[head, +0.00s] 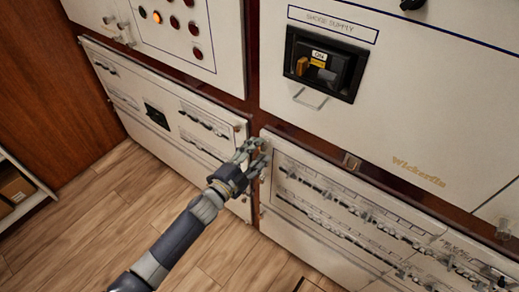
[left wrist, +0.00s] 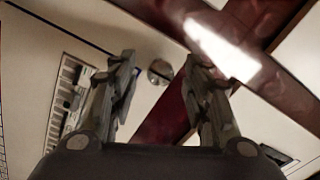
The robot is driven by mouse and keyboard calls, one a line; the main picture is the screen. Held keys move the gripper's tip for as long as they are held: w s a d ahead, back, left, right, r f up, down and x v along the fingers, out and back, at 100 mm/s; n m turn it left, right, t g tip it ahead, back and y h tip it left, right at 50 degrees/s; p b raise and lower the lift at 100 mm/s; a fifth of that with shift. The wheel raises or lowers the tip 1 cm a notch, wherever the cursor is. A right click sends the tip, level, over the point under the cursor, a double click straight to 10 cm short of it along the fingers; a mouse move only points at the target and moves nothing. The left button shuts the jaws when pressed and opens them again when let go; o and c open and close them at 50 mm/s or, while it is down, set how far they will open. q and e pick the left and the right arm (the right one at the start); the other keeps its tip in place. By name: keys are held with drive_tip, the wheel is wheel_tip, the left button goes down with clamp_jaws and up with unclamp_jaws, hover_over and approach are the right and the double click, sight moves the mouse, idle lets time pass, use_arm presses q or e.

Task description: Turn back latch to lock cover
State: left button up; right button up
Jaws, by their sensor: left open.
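My left gripper (head: 254,152) is in front of the gap between the lower left panel and the lower right panel, near the upper left corner of the lower right one. It is open. In the left wrist view the two fingers of the gripper (left wrist: 160,62) are spread apart, with a small round metal latch (left wrist: 159,72) showing beyond and between the tips. The latch sits on a pale panel by a dark red strip. I cannot tell whether a finger touches it. In the head view the gripper hides this spot. My right gripper is not in view.
The lower right cover (head: 318,222) and lower left cover (head: 135,88) carry breaker rows. Above right is a cabinet with a black switch box (head: 324,64) and a protruding handle (head: 310,98). A panel with indicator lights (head: 175,22) is upper left. The wooden floor (head: 110,215) is open.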

use_arm(q)
drive_tip(key=v, duration=1)
drive_tip(key=shift+s+a, duration=0.2)
drive_tip(key=s+a+f+n+g+y, duration=0.1)
drive_tip(key=s+a+f+n+y, duration=0.25)
drive_tip(key=f, duration=0.55)
drive_tip(key=s+a+f+n+g+y, duration=0.2)
drive_tip(key=s+a+f+n, duration=0.15)
drive_tip(key=f, duration=0.65)
drive_tip(key=s+a+f+n+g+y, duration=0.1)
drive_tip(key=s+a+f+n+y, duration=0.1)
drive_tip(key=a+f, duration=0.5)
drive_tip(key=s+f+n+g+y, duration=0.1)
drive_tip(key=s+f+n+g, duration=0.1)
drive_tip(key=s+f, duration=0.5)
drive_tip(key=s+a+f+n+g+y, duration=0.1)
drive_tip(key=s+f+n+g, duration=0.2)
drive_tip(key=s+f, duration=0.4)
drive_tip(key=s+a+f+n+g+y, duration=0.1)
drive_tip(key=s+f+n+g, duration=0.2)
drive_tip(key=s, duration=1.7)
wheel_tip(320, 180, down, 4)
drive_tip(key=shift+s+a+g, duration=0.15)
drive_tip(key=shift+s+g, duration=0.15)
drive_tip(key=shift+g, duration=0.5)
